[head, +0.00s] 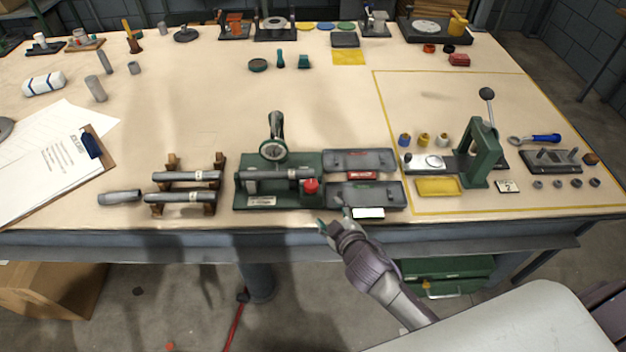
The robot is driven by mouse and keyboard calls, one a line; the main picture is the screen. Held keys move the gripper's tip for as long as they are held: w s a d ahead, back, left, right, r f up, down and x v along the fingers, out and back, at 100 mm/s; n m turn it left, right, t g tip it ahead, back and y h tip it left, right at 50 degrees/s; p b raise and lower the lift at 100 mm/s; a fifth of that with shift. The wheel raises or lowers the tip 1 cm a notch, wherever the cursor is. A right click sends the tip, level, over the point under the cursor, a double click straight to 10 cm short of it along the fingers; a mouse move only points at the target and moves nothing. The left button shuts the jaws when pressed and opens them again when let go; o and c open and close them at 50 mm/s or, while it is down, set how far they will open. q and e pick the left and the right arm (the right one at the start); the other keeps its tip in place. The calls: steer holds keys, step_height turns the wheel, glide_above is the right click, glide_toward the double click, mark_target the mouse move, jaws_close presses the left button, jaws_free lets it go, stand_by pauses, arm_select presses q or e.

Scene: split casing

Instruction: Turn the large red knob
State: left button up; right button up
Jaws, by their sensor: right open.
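The large red knob (311,186) sits on the right end of a dark green fixture (254,203) near the table's front edge. A grey cylinder (268,174) lies across the fixture, and a dial gauge (272,149) stands at its back. My right gripper (335,222) is at the table's front edge, just below and right of the knob. It is open, empty and apart from the knob. My left gripper is not in view.
Two grey trays (358,160) lie right of the fixture, with a white label (368,213) in front. Grey cylinders on brown stands (180,197) are to the left. A green press (483,153) stands farther right. The table behind the fixture is mostly clear.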

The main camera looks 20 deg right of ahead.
steer(key=w+a+r+n+t+y, duration=0.3)
steer(key=w+a+r+n, duration=0.15)
steer(key=r, duration=0.55)
steer(key=a+r+n+g+y+p, duration=0.1)
steer(key=a+r+n+g+y, duration=0.1)
steer(key=a+r+n+y, duration=0.85)
steer(key=n+g+h+p, duration=0.2)
steer(key=n+g+h, duration=0.95)
steer(key=n, duration=0.65)
glide_toward(311, 183)
steer(key=shift+t, duration=0.45)
steer(key=p+x, duration=0.1)
steer(key=x, duration=0.2)
steer(key=p+x, duration=0.1)
steer(key=x, duration=0.2)
steer(key=s+x, duration=0.1)
steer(key=x, duration=0.1)
steer(key=shift+w+a+f+p, duration=0.1)
steer(key=shift+w+f+p, duration=0.1)
steer(key=shift+f+p, duration=0.3)
